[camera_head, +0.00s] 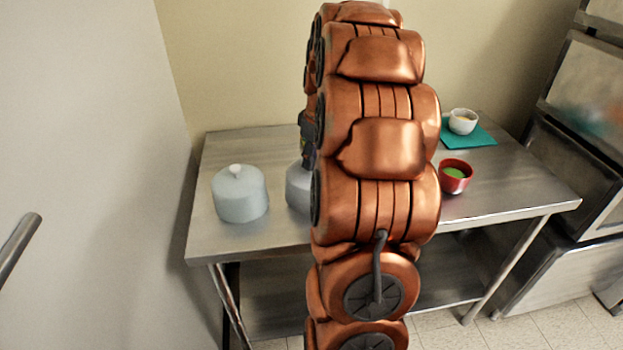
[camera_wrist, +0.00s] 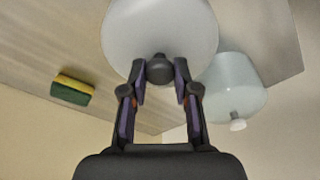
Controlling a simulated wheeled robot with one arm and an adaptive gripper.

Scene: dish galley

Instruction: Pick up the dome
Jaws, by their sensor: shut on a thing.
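A pale grey dome (camera_wrist: 160,25) with a dark knob is at the top middle of the wrist view. My gripper (camera_wrist: 160,72) is shut on that knob, one finger on each side. In the head view, this dome (camera_head: 298,188) shows only as a sliver left of my arm, which hides the rest. A dark bit of my gripper shows just above it. I cannot tell whether its rim touches the table. A second, pale blue-grey dome (camera_head: 240,194) with a white knob stands on the table to the left. It also shows at the right of the wrist view (camera_wrist: 232,88).
The steel table (camera_head: 510,185) also bears a red bowl (camera_head: 455,177) with green contents and a white bowl (camera_head: 462,121) on a teal mat (camera_head: 482,135). A yellow and green sponge (camera_wrist: 72,88) lies apart from the domes. A wall is at the left.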

